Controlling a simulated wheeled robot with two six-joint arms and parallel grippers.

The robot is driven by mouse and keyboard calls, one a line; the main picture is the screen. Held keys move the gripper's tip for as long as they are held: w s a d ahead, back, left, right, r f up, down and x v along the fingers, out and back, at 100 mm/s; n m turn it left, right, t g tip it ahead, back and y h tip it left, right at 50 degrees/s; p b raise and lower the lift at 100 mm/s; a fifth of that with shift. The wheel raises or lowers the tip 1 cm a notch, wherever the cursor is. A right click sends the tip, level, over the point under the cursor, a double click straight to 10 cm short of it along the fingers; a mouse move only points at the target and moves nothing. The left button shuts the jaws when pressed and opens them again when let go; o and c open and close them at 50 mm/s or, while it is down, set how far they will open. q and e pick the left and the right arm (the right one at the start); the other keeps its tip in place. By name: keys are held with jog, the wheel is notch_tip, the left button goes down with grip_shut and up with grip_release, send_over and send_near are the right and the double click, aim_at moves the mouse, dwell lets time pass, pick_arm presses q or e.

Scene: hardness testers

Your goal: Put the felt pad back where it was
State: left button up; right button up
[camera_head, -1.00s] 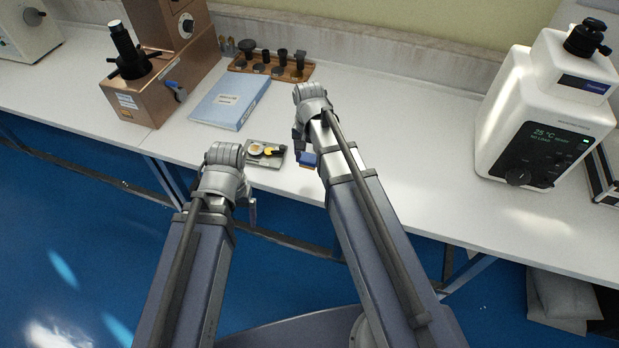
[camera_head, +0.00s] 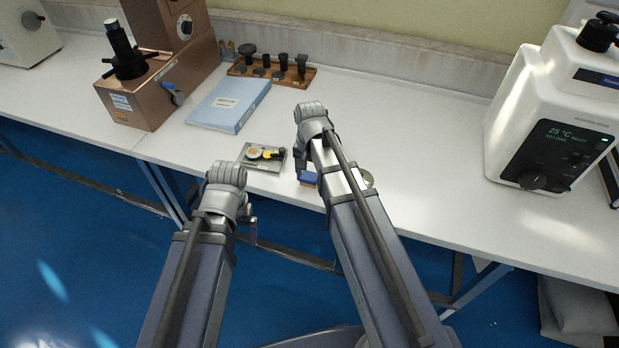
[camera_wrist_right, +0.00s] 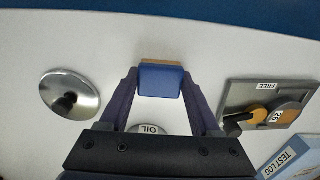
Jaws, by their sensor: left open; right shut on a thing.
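The felt pad, a blue block with a tan edge (camera_wrist_right: 160,82), is between the fingers of my right gripper (camera_wrist_right: 160,92) in the right wrist view. In the head view the blue pad (camera_head: 308,178) shows beside my right forearm, near the table's front edge; the arm hides most of that gripper. I cannot tell whether the pad touches the table. My left gripper (camera_head: 250,222) is open and empty, low at the table's front edge, mostly hidden by its own wrist. A round piece marked OIL (camera_wrist_right: 150,128) lies between the right gripper's fingers, partly covered by the gripper body.
A grey tray marked FREE (camera_wrist_right: 240,94) holds a yellow-and-black thing and a disc; it also shows in the head view (camera_head: 247,163). A shiny metal disc with a black knob (camera_wrist_right: 70,92) lies opposite. A blue book (camera_head: 228,103), wooden rack (camera_head: 308,77) and white machine (camera_head: 545,120) stand farther off.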

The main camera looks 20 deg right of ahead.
aim_at(310, 176)
jog(key=shift+f, duration=0.2)
jog(key=o, duration=1.2)
jog(key=shift+r, duration=0.2)
notch_tip(310, 176, up, 12)
jog(key=p, duration=1.2)
